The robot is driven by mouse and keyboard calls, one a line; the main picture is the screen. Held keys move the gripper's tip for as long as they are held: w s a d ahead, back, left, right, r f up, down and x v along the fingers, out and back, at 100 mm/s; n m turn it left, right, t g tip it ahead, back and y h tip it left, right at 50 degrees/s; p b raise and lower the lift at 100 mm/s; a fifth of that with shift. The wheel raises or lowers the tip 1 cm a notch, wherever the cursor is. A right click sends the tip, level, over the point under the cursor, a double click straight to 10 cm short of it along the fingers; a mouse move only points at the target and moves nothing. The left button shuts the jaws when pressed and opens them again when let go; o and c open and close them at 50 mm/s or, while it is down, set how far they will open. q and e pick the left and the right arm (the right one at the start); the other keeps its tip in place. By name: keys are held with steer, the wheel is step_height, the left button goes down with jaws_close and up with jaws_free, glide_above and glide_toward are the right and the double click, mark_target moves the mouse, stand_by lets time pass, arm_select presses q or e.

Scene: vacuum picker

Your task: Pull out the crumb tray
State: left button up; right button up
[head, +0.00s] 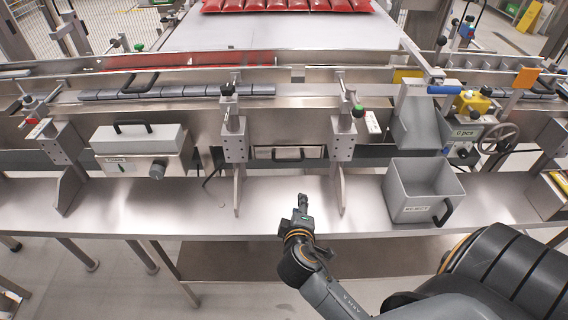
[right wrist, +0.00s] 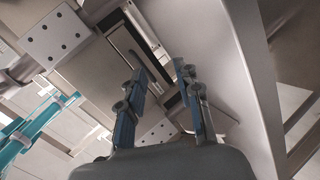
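The crumb tray appears to be the low steel drawer front (head: 262,153) with a dark handle (head: 288,159), set under the conveyor between two upright brackets in the head view. It looks pushed in. My right gripper (head: 303,198) is in front of and below it, over the front of the steel shelf, apart from the handle. In the right wrist view my right gripper (right wrist: 158,67) has its two fingers apart with nothing between them. A dark slot or handle shows beyond the fingers there, but I cannot tell which. My left gripper is not in view.
Steel brackets (head: 234,145) and (head: 341,145) stand on both sides of the drawer. A grey reject bin (head: 425,187) sits on the shelf to the right. A grey box with a handle (head: 138,139) is at left. The shelf (head: 150,205) is mostly clear in front.

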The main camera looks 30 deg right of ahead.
steer(key=w+n+t, duration=0.1)
steer(key=w+r+n+t, duration=0.1)
steer(key=w, duration=0.1)
steer(key=w+a+r+n, duration=0.1)
steer(key=w, duration=0.1)
steer(key=shift+a+r+n+t, duration=0.1)
steer(key=shift+n+t, duration=0.3)
steer(key=shift+h, duration=0.3)
steer(key=x, duration=1.3)
steer(key=shift+w, duration=0.2)
jaws_close()
